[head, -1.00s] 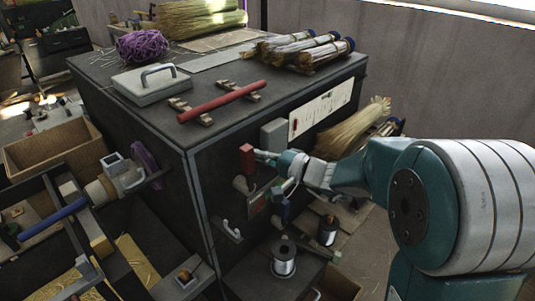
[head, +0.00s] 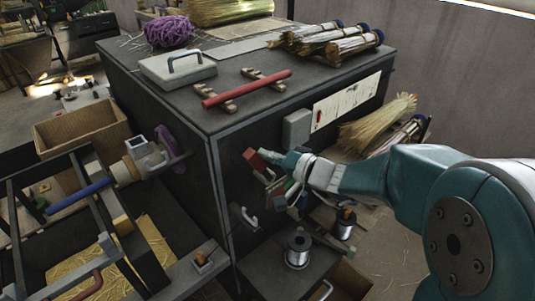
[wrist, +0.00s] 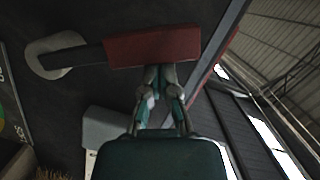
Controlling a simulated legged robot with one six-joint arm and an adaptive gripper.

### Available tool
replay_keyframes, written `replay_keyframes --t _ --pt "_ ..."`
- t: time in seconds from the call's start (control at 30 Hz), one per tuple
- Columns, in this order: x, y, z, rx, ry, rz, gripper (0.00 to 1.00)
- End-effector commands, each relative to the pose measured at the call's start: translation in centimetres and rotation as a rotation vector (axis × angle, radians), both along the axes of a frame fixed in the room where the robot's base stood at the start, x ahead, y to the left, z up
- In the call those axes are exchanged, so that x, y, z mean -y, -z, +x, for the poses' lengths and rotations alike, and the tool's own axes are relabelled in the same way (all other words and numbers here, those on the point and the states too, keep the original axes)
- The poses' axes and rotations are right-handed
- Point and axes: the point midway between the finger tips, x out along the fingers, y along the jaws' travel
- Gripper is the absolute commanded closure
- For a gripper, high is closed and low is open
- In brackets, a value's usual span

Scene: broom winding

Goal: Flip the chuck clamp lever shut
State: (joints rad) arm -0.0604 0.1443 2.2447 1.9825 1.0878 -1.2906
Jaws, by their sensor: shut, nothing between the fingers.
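A lever with a red grip (head: 253,159) is on the dark side face of the cabinet, its top tilted to the left. In the wrist view its red grip (wrist: 152,47) joins a dark arm, with a pale round base (wrist: 55,55) at the other end. My gripper (head: 270,156) is shut and empty against the grip's side, not around it. In the wrist view the fingertips (wrist: 158,72) meet the grip's near edge, and contact looks likely. The chuck (head: 147,158) is at the cabinet's left, beside a bar with a blue handle (head: 78,196).
A grey box (head: 297,129) and a paper chart (head: 346,102) are on the same face. A pale hook handle (head: 250,217) and wire spools (head: 298,249) are below. A red rod (head: 246,89) and a grey lidded box (head: 178,69) lie on the cabinet top.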

Motion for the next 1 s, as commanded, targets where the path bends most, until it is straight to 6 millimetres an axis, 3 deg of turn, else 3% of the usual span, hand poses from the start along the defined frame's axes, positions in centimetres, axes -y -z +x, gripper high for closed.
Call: replay_keyframes --t 0.37,0.6,1.0 --pt "0.1 -0.1 0.2 -0.001 -0.001 0.000 1.00" --pt "2.0 -1.9 2.4 0.002 -0.003 0.000 1.00" --pt "8.7 -2.7 -2.2 -0.001 -0.002 0.000 1.00"
